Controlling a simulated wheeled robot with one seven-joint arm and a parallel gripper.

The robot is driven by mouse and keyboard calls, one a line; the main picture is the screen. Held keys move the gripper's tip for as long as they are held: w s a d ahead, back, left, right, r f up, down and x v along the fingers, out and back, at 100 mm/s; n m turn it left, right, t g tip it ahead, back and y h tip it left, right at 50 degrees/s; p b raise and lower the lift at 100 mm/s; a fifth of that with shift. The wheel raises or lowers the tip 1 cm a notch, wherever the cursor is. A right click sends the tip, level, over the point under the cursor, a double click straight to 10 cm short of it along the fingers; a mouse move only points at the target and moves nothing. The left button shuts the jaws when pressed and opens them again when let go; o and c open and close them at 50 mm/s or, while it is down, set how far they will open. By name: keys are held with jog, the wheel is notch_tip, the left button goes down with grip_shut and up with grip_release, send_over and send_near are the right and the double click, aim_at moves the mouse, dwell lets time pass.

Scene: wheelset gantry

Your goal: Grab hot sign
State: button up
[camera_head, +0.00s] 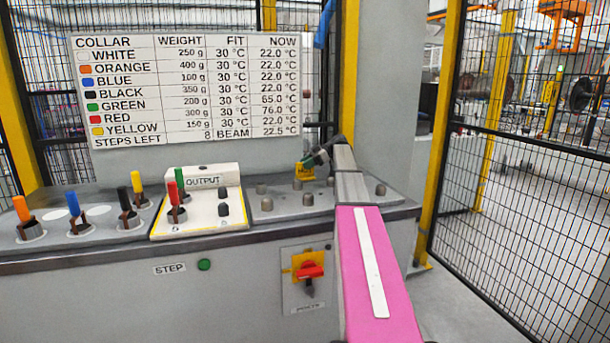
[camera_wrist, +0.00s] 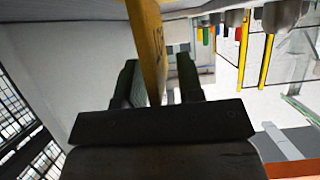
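The hot sign is a small yellow plate with dark lettering (camera_head: 306,173). It stands on the grey console top, right of the OUTPUT block. My gripper (camera_head: 320,157) is at its upper right edge in the head view, at the end of my pink arm. In the wrist view the yellow sign (camera_wrist: 148,40) stands edge-on between the two dark fingers of my gripper (camera_wrist: 157,65). The left finger is close beside it, and a gap shows at the right finger. The gripper looks open around it; contact on the left is unclear.
A white OUTPUT block (camera_head: 198,220) holds red and green handled pieces. Orange, blue, black and yellow ones stand left and behind. Low grey pegs (camera_head: 267,204) surround the sign. A collar board (camera_head: 190,90) stands behind. A red-yellow switch (camera_head: 309,272) is on the front.

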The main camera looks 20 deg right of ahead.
grip_shut()
jog(key=shift+r, duration=0.1)
